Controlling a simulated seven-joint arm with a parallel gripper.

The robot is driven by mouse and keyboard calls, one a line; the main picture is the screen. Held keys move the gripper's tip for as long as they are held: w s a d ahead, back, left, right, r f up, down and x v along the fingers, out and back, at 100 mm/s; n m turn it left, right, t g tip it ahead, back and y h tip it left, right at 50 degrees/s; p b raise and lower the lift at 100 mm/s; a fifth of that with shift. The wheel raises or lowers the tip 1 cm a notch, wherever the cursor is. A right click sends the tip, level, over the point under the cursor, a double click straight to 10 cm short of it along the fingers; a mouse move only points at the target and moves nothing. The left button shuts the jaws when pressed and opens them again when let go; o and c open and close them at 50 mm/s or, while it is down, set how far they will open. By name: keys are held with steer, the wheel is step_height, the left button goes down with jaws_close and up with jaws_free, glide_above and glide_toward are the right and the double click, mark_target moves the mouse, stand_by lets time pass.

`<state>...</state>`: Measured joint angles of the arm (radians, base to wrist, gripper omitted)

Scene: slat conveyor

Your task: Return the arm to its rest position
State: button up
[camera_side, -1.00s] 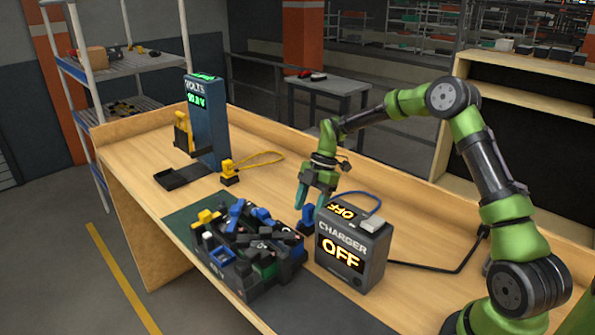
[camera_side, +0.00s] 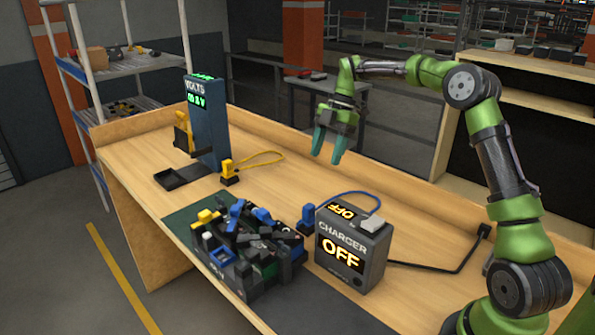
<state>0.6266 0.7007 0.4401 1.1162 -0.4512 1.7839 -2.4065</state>
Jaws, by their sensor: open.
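My gripper (camera_side: 327,158) hangs in the air above the back part of the wooden bench (camera_side: 410,235), with its teal fingers pointing down. It is open, with a gap between the fingers and nothing held. It is well above the dark charger box (camera_side: 350,262), whose displays read OFF. A blue connector (camera_side: 307,219) on a blue cable stands on the bench just left of the charger, apart from my gripper.
A bin of mixed battery packs (camera_side: 248,262) sits at the bench's front. A voltmeter tower (camera_side: 206,125) stands at the far left, with a yellow connector (camera_side: 229,173) and cable nearby. A raised back edge (camera_side: 290,137) runs along the bench. The bench middle is clear.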

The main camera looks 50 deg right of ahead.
steer(key=shift+v, duration=0.85)
steer(key=s+a+r+m+t+h, duration=0.1)
steer(key=s+a+m+t, duration=0.1)
steer(key=s+a+m, duration=0.3)
steer(key=s+a+r+m+t, duration=0.1)
steer(key=s+a+m+t, duration=0.1)
steer(key=s+a+m, duration=0.3)
steer(key=s+a+r+m+t+h, duration=0.1)
steer(key=s+a+m, duration=0.4)
steer(key=s+m, duration=0.7)
steer(key=s+r+t, duration=0.1)
steer(key=s+t, duration=0.1)
steer(key=s, duration=0.1)
steer(key=shift+a+h, duration=0.3)
steer(key=shift+a, duration=0.1)
